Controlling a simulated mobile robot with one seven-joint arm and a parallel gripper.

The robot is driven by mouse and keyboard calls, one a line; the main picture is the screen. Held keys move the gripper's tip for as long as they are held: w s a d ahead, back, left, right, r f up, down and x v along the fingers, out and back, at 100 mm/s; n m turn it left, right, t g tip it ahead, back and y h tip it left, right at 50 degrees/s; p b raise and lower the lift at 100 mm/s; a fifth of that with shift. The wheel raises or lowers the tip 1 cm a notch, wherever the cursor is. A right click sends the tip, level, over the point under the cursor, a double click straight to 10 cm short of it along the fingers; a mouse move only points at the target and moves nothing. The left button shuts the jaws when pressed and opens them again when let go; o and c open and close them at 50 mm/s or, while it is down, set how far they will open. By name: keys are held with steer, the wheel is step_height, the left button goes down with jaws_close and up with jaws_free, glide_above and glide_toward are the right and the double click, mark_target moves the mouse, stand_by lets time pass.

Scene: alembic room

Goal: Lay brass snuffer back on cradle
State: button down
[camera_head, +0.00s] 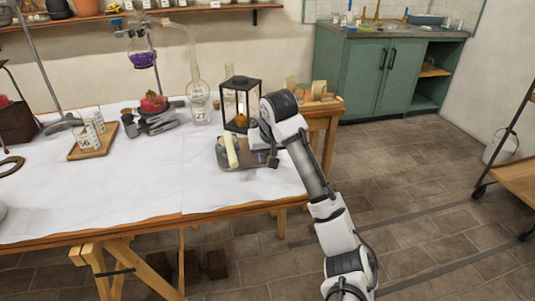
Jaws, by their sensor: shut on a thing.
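My gripper (262,158) is low over the right part of the white-covered table, just right of the grey tray. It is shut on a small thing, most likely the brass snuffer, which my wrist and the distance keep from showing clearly. A pale wooden stand with upright pieces (318,91), perhaps the cradle, is at the table's back right corner, behind and right of my gripper. No snuffer can be made out on it.
A black-framed lantern (256,88) stands just behind my gripper. A glass flask (198,102) stands farther left. The table's front middle (150,190) is clear.

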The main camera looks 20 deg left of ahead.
steer(key=shift+f, duration=0.1)
stand_by(0.3)
steer(key=c, duration=1.3)
jaws_free()
steer(key=shift+o, duration=0.2)
